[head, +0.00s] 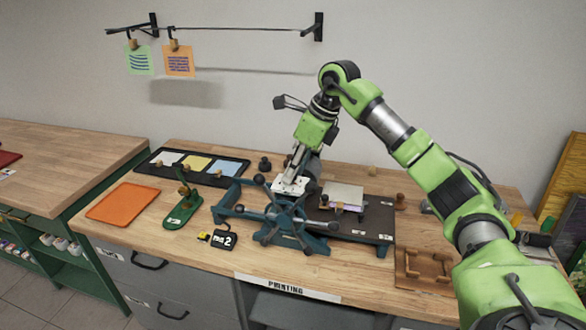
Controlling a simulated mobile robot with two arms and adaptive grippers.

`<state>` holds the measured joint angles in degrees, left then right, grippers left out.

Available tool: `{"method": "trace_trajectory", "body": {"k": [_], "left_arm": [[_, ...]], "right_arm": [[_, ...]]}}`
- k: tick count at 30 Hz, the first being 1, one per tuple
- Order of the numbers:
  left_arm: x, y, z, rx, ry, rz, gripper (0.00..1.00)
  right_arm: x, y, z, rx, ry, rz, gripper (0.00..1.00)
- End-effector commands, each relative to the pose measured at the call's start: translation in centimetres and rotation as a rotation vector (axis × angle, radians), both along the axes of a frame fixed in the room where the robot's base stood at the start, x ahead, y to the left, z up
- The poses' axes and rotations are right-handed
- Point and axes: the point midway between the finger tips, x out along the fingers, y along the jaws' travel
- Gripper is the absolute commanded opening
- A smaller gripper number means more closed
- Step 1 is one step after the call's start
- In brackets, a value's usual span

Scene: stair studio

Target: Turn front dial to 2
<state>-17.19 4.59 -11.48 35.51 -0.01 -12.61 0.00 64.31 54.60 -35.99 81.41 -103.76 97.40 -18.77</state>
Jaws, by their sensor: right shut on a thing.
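A blue-green press (230,205) with a star-shaped hand wheel (284,217) stands on the wooden bench. A pale plate (293,187) sits on top of the press, behind the wheel. My right gripper (289,181) reaches down onto this plate from above and is shut on a small dial there. The fingers hide most of the dial, so its setting cannot be read. A small black sign (224,240) with a white 2 stands in front of the press. My left gripper is not in view.
A grey block (343,194) sits on the dark press bed (372,222) right of the wheel. An orange sheet (123,204), a green stand (183,210) and a black tray of coloured pads (150,170) lie left. A wooden tray (425,284) is at front right.

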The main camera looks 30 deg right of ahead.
Motion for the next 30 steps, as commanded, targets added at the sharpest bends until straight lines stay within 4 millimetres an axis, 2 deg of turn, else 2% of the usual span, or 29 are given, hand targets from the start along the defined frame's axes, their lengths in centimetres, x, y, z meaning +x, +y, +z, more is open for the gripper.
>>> {"method": "trace_trajectory", "body": {"k": [11, 30], "left_arm": [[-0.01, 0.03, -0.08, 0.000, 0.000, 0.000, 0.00], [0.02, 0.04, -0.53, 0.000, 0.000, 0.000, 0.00]], "right_arm": [[-0.04, 0.05, 0.03, -0.002, -0.002, -0.114, 0.00], [-0.02, 0.40, 0.12, 0.000, -0.004, -0.648, 0.00]]}}
